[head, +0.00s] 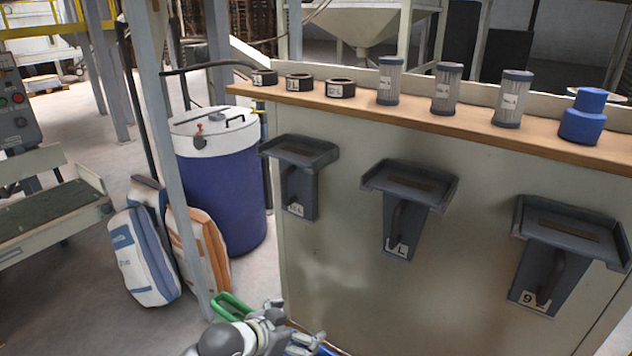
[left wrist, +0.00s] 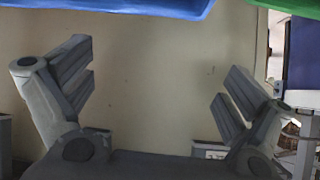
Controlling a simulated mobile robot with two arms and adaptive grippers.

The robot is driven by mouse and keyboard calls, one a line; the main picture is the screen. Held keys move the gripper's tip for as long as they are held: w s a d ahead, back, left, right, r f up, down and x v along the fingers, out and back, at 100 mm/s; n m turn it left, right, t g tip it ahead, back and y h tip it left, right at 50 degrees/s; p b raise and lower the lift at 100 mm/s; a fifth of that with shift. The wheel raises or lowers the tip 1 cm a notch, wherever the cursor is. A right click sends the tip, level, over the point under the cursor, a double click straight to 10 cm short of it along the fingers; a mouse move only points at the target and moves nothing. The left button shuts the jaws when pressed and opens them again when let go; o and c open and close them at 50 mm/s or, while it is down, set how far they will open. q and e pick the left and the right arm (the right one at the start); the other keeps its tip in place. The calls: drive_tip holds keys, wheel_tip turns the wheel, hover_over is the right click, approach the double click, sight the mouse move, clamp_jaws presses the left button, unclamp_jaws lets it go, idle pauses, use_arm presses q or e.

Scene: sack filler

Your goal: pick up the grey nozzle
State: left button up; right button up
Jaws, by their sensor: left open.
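I cannot pick out the grey nozzle for sure. Three clear-grey cylinders with dark caps and labels, the left one (head: 389,82), the middle one (head: 447,90) and the right one (head: 512,99), stand on the wooden counter. A blue stepped cylinder (head: 582,118) stands at its right end, with a pale disc partly hidden behind it. My left gripper (head: 290,340) is low at the bottom of the head view, below the counter and away from these things. In the left wrist view, it (left wrist: 158,92) is open and empty, facing a plain beige panel. My right gripper is not in view.
Three black rings (head: 299,83) lie along the left part of the counter (head: 430,115). Dark grey brackets (head: 408,188) jut from the cabinet front. A blue drum (head: 222,190) and sacks (head: 143,256) stand left. A green edge (head: 232,306) shows beside my left gripper.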

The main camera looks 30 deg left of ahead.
use_arm(q)
drive_tip(key=w+a+r+t, duration=0.4)
drive_tip(key=w+a+r, duration=0.35)
drive_tip(key=r, duration=0.25)
drive_tip(key=n+t, duration=0.2)
drive_tip(key=t, duration=0.2)
approach(294, 180)
drive_tip(key=w, duration=0.4)
drive_tip(key=w+p, duration=0.1)
drive_tip(key=w, duration=0.1)
drive_tip(key=shift+d, duration=0.25)
drive_tip(key=shift+w+d+r+p, duration=0.1)
drive_tip(key=shift+w+r+p, duration=0.15)
drive_tip(key=shift+w+p, duration=0.35)
drive_tip(key=shift+w+d+f+p, duration=0.1)
drive_tip(key=shift+w+p, duration=0.15)
drive_tip(key=shift+w, duration=0.75)
drive_tip(key=shift+w+d+p, duration=0.15)
drive_tip(key=shift+w+p, duration=0.05)
drive_tip(key=shift+w, duration=0.85)
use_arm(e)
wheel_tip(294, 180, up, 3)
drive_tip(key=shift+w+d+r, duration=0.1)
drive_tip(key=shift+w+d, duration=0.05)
use_arm(q)
drive_tip(key=c, duration=0.9)
drive_tip(key=shift+c, duration=0.7)
